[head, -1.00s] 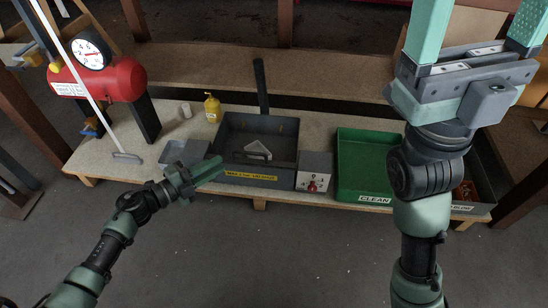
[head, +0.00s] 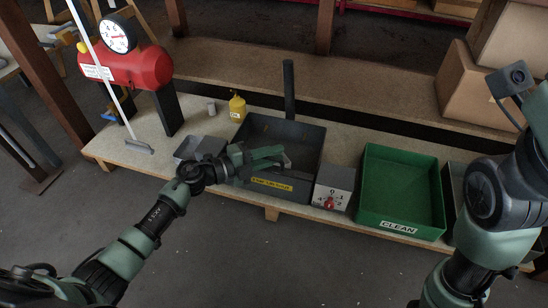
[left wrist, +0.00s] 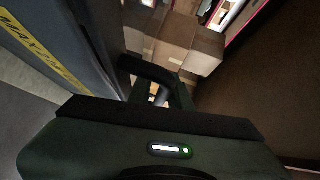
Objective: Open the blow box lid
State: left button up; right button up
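The blow box (head: 312,150) is a dark grey open-fronted box with a yellow label on its front, standing on the bench in the head view. Its dark wall and part of the label also show at the left of the left wrist view (left wrist: 40,45). My left gripper (head: 284,158) reaches across the box front from the left, above the label. I cannot tell whether its fingers touch the box or lid, or how far apart they are. A black bar-like loop (left wrist: 150,72) shows just beyond the gripper body in the left wrist view.
A grey control box (head: 333,187) with a red knob and a green CLEAN tray (head: 402,190) stand right of the blow box. A yellow bottle (head: 237,107), a small grey tray (head: 200,147) and a red tank (head: 125,65) are left. Cardboard boxes (head: 470,85) lie behind.

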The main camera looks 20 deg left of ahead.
pick_arm(q)
jog(key=shift+d, duration=0.1)
grip_shut()
dwell(1.4)
